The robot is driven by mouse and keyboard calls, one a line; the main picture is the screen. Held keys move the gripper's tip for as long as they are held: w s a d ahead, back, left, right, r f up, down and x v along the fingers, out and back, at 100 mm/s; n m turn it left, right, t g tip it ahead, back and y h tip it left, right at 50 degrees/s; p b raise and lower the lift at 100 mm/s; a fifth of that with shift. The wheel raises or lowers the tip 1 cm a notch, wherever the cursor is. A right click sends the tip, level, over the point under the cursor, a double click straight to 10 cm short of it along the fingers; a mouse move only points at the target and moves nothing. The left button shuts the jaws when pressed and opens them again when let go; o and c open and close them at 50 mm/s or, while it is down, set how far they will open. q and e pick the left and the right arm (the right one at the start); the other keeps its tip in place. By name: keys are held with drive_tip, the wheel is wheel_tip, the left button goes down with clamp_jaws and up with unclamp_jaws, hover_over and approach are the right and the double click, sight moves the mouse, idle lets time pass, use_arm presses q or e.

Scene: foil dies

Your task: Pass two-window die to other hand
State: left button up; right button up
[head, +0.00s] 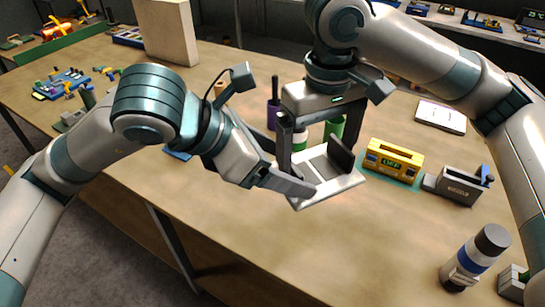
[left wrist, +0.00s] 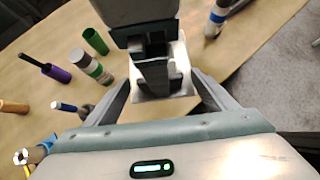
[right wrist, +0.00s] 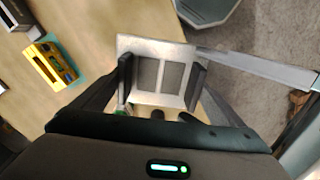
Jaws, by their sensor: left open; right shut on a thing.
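The two-window die (head: 340,186) is a pale square plate with two grey windows side by side, clearest in the right wrist view (right wrist: 160,48). My right gripper (head: 313,158) is shut on it, a dark finger at each side in the right wrist view (right wrist: 160,78). The die is held above the table, near its front edge. My left gripper (head: 290,172) is open and comes in from the left; one finger reaches the die's near left edge. In the left wrist view its spread fingers (left wrist: 165,98) flank the die (left wrist: 182,62); whether they touch it I cannot tell.
A yellow box marked OFF (head: 394,158) stands right of the die, with a grey holder (head: 459,187) beyond. A white-blue bottle (head: 475,256) stands at front right. A green cup (head: 335,127) and purple cup (head: 273,115) are behind the grippers.

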sight(314, 170)
use_arm(q)
drive_tip(key=shift+d+f, duration=0.1)
drive_tip(key=c, duration=1.5)
drive_tip(key=shift+o, duration=0.2)
use_arm(e)
drive_tip(key=o, duration=1.1)
wheel_tip(314, 170, up, 12)
drive_tip(key=shift+w+a+r, duration=0.1)
